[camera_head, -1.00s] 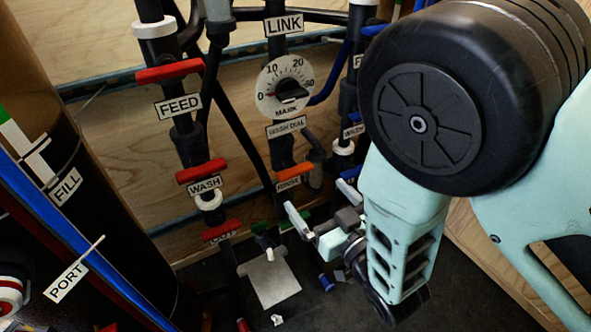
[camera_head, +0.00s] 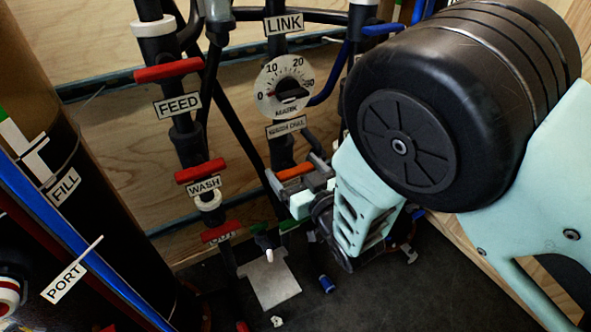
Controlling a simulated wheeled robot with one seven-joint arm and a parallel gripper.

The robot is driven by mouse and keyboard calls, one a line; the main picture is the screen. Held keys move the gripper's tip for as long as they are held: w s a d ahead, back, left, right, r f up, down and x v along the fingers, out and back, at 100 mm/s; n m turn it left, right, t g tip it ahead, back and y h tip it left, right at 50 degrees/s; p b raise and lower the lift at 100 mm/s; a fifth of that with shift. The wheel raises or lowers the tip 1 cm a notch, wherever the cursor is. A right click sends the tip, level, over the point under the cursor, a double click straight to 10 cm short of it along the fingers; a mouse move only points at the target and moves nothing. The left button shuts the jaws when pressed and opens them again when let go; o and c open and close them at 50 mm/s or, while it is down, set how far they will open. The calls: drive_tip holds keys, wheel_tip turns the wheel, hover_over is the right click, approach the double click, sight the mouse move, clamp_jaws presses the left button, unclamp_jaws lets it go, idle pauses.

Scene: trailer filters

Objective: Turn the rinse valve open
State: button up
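The rinse valve has an orange bar handle (camera_head: 295,171), right of centre and below the dial. Its RINSE label, readable in the earlier frame, is now hidden behind my gripper. My gripper (camera_head: 296,173) is up at this handle, with one finger near its left end and the other near its right end. The fingers stand apart, with the handle seen between them. I cannot tell whether either finger touches it. The handle lies nearly level, tilted slightly up to the right.
The red wash valve handle (camera_head: 201,171) and red feed valve handle (camera_head: 168,71) are to the left. The mark dial (camera_head: 286,88) sits above the rinse valve. Dark pipes run close around it. A grey plate (camera_head: 270,282) and a blue piece (camera_head: 326,284) lie below.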

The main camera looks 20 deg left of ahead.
drive_tip(key=c, duration=0.5)
drive_tip(key=shift+n, duration=0.3)
drive_tip(key=n, duration=0.3)
drive_tip(key=shift+a+n+b, duration=0.1)
drive_tip(key=shift+n+b, duration=0.2)
drive_tip(key=shift+b, duration=0.1)
drive_tip(key=n, duration=0.3)
drive_tip(key=shift+s+n, duration=0.15)
drive_tip(key=shift+n, duration=0.25)
drive_tip(key=n, duration=0.5)
drive_tip(key=shift+a+f+b, duration=0.1)
drive_tip(key=shift+f+b, duration=0.05)
drive_tip(key=shift+b, duration=0.25)
drive_tip(key=shift+s+f+n, duration=0.1)
drive_tip(key=shift+n, duration=2.3)
